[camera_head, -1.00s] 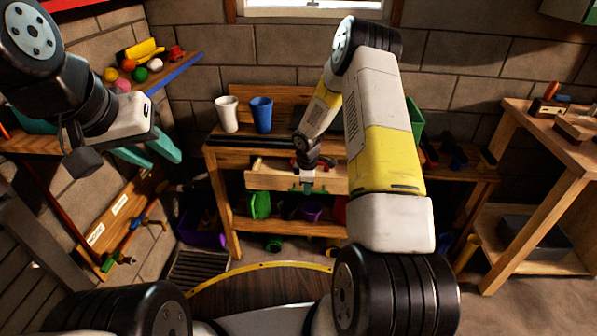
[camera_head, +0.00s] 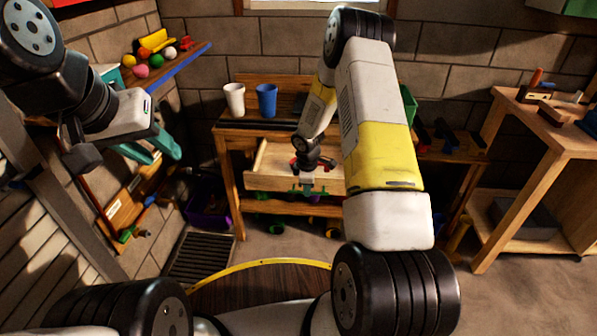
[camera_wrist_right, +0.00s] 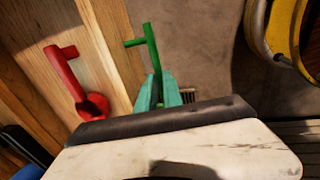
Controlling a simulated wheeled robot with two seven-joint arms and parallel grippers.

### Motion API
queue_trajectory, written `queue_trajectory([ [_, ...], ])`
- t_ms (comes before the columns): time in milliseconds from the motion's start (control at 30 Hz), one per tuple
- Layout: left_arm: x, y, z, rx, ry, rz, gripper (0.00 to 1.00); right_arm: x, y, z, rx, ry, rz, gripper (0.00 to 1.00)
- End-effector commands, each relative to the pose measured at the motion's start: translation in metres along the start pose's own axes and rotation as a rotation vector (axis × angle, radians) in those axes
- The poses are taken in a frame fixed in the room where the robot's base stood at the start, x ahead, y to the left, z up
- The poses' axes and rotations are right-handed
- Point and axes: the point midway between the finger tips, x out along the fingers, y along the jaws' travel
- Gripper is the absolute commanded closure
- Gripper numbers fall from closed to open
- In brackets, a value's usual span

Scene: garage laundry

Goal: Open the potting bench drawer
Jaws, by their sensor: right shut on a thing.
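The potting bench (camera_head: 228,131) stands against the back wall, with its wooden drawer (camera_head: 262,181) pulled out and part of its inside showing. My right gripper (camera_head: 308,188) is at the drawer front, its teal fingers (camera_wrist_right: 158,92) shut on a green handle (camera_wrist_right: 151,45) that stands out from the front. A red piece (camera_wrist_right: 75,82) lies on the inner side of the drawer front in the right wrist view. My right arm hides the right part of the drawer. My left gripper (camera_head: 152,150) is open and empty at the left, away from the bench.
A white cup (camera_head: 234,100) and a blue cup (camera_head: 266,101) stand on the bench top. A shelf with coloured balls (camera_head: 141,71) is at the left. A purple bin (camera_head: 209,207) stands on the floor. A wooden workbench (camera_head: 545,128) is at the right.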

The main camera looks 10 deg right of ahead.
Motion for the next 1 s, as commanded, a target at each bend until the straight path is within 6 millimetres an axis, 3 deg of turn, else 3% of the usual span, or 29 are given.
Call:
queue_trajectory([
  [200, 0.000, 0.000, 0.000, 0.000, 0.000, 0.000, 0.64, -0.001, 0.002, -0.001, 0.000, 0.002, 0.003, 1.00],
  [233, 0.000, 0.000, 0.000, 0.000, 0.000, 0.000, 0.64, -0.001, 0.002, -0.001, 0.000, 0.002, 0.003, 0.83],
  [267, 0.000, 0.000, 0.000, 0.000, 0.000, 0.000, 0.64, -0.001, 0.002, -0.001, 0.000, 0.002, 0.003, 0.80],
  [600, 0.000, 0.000, 0.000, 0.000, 0.000, 0.000, 0.64, -0.003, 0.001, -0.001, 0.000, 0.001, 0.002, 0.80],
  [1000, 0.000, 0.000, 0.000, 0.000, 0.000, 0.000, 0.64, -0.064, 0.002, 0.000, 0.001, 0.002, 0.004, 0.80],
])
